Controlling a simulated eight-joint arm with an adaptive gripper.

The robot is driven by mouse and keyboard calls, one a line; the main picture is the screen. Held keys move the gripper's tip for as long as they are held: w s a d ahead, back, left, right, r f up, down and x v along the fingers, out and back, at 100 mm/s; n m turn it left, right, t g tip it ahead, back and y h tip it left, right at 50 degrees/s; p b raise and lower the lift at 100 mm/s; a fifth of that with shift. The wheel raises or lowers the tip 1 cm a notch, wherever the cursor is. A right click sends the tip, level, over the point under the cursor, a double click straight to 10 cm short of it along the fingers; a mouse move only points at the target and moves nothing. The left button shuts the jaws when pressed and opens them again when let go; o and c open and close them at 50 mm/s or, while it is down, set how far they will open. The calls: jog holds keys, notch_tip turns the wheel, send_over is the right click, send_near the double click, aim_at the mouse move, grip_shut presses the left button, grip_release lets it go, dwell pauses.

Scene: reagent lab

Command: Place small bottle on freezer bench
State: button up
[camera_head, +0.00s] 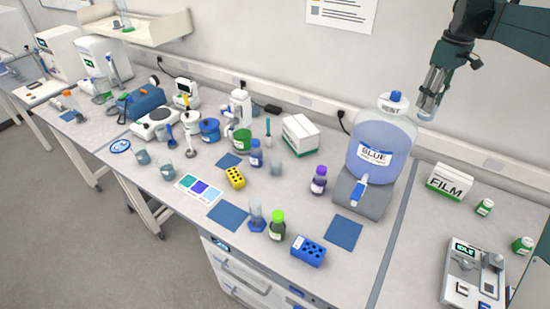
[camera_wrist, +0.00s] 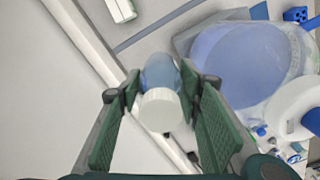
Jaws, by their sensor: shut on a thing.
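My gripper (camera_head: 434,92) is high at the upper right in the head view, above the bench and beside the large blue carboy. It is shut on a small bottle (camera_head: 427,108), which hangs clear of the bench. In the wrist view the small bottle (camera_wrist: 161,108) shows a white cap and a translucent bluish body between the green finger pads of my gripper (camera_wrist: 162,84). The cap points toward the wrist camera. No label marks any bench surface as the freezer bench, so I cannot tell which it is.
The large blue carboy (camera_head: 381,150) stands on a grey stand just left of my gripper. A FILM box (camera_head: 449,182), small green-capped bottles and a grey device (camera_head: 474,272) are on the right bench section. Bottles, racks and blue mats crowd the middle bench.

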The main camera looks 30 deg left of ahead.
jog(key=s+a+r+p, duration=0.1)
jog(key=s+a+r, duration=0.2)
jog(key=a, duration=0.7)
jog(key=s+a+r, duration=0.4)
jog(key=a, duration=0.5)
jog(key=s+a+f+n+p, duration=0.1)
jog(key=s+a+f+n, duration=0.1)
jog(key=s+a+f, duration=0.3)
jog(key=s+a+f+n, duration=0.1)
jog(key=s+a, duration=0.2)
jog(key=a, duration=0.4)
jog(key=s+a+f+n, duration=0.1)
jog(key=s+a+f, duration=0.1)
jog(key=f, duration=0.6)
jog(key=s+a+f+n, duration=0.1)
jog(key=s+f, duration=0.3)
jog(key=f, duration=0.4)
jog(key=s+a+f+n, duration=0.1)
jog(key=s+a+f, duration=0.1)
jog(key=f, duration=0.6)
jog(key=shift+s+a, duration=0.4)
jog(key=shift+a, duration=0.45)
notch_tip(320, 180, down, 6)
jog(key=shift+p, duration=0.35)
